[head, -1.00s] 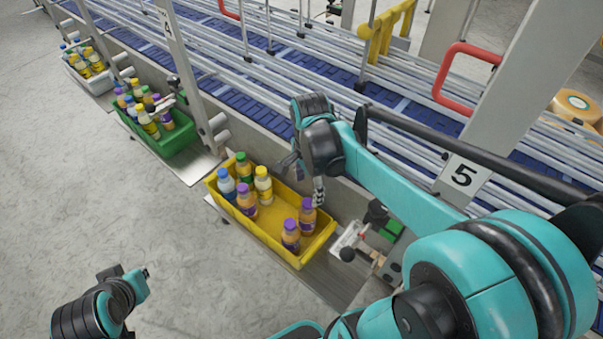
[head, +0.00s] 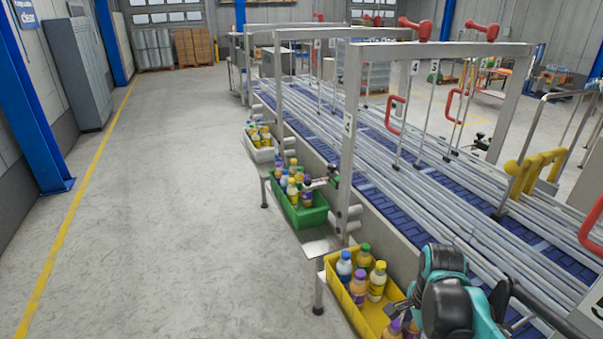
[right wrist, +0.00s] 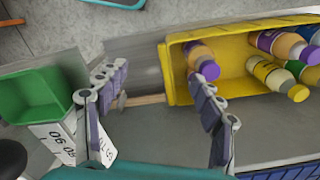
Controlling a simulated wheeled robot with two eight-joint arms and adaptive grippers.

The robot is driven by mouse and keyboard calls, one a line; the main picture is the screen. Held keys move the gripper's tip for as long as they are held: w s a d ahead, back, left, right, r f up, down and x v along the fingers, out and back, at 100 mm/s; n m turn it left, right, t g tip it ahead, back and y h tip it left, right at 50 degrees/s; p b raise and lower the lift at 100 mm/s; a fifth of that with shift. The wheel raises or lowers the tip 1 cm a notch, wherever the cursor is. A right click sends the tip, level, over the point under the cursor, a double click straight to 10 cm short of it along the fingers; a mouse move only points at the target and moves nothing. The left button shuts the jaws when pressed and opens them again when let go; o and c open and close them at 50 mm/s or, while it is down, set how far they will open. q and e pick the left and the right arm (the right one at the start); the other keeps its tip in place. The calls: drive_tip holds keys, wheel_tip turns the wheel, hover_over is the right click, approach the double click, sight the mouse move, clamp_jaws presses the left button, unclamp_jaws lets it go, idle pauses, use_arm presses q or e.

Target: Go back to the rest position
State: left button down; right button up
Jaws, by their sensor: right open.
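A purple-capped bottle (right wrist: 202,60) stands in that corner, with several more bottles to the right. My left gripper is in neither current view.
A green crate (head: 308,218) and a white crate (head: 265,155), both with bottles, stand farther along the conveyor (head: 400,180). A metal frame post (head: 348,165) rises beside the yellow crate. A small green bin (right wrist: 40,95) is left of my right gripper. Open floor (head: 180,200) lies left.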

use_arm(q)
wheel_tip(320, 180, down, 13)
drive_tip(key=b, duration=1.2)
drive_tip(key=shift+s+a+r+b, duration=0.15)
drive_tip(key=shift+s+a+b, duration=0.1)
drive_tip(key=shift+s+b, duration=0.15)
use_arm(e)
drive_tip(key=s+a+f+n+t, duration=0.2)
drive_tip(key=f+n, duration=0.3)
drive_tip(key=n, duration=0.4)
drive_tip(key=s+a+f+n+t, duration=0.3)
drive_tip(key=a+f+n+t, duration=0.2)
drive_tip(key=n, duration=0.4)
drive_tip(key=shift+s+a+f, duration=0.25)
drive_tip(key=shift+s+a, duration=0.05)
